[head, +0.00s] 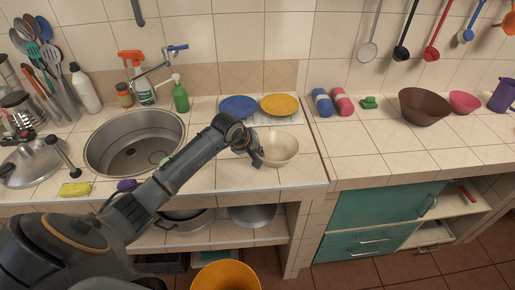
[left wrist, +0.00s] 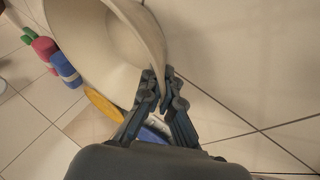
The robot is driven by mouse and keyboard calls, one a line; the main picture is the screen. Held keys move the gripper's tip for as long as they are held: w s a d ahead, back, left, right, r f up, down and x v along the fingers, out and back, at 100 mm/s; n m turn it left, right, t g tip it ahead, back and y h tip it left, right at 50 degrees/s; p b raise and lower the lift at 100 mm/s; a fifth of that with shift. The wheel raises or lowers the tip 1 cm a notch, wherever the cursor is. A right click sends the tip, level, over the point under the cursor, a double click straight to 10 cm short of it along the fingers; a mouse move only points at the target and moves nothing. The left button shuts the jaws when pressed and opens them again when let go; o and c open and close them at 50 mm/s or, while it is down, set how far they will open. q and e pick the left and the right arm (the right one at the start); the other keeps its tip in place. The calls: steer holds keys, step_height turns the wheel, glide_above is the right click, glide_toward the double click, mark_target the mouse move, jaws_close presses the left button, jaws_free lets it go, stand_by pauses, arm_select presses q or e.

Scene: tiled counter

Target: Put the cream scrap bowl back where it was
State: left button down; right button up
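The cream scrap bowl (head: 280,147) is in the middle of the head view, above or on the left counter, just in front of the plates. It is upright with its opening up; I cannot tell whether its base touches the tiles. My left gripper (head: 257,157) is at the bowl's left side. In the left wrist view the bowl (left wrist: 95,45) fills the upper left, and the fingers of my left gripper (left wrist: 161,78) are closed on its rim, one on each side of the wall. My right gripper is not in view.
A blue plate (head: 239,106) and a yellow plate (head: 280,104) lie behind the bowl. The sink (head: 135,145) is to the left. An orange bucket (head: 226,276) stands below the counter front. A brown bowl (head: 424,106) sits on the right counter, whose front part is clear.

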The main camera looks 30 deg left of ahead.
arm_select(q)
steer(key=shift+f+b, duration=0.2)
steer(key=shift+b, duration=0.1)
steer(key=c, duration=1.5)
jaws_free()
steer(key=shift+r, duration=0.2)
steer(key=shift+b+v, duration=1.2)
steer(key=shift+v, duration=4.85)
steer(key=shift+w, duration=0.1)
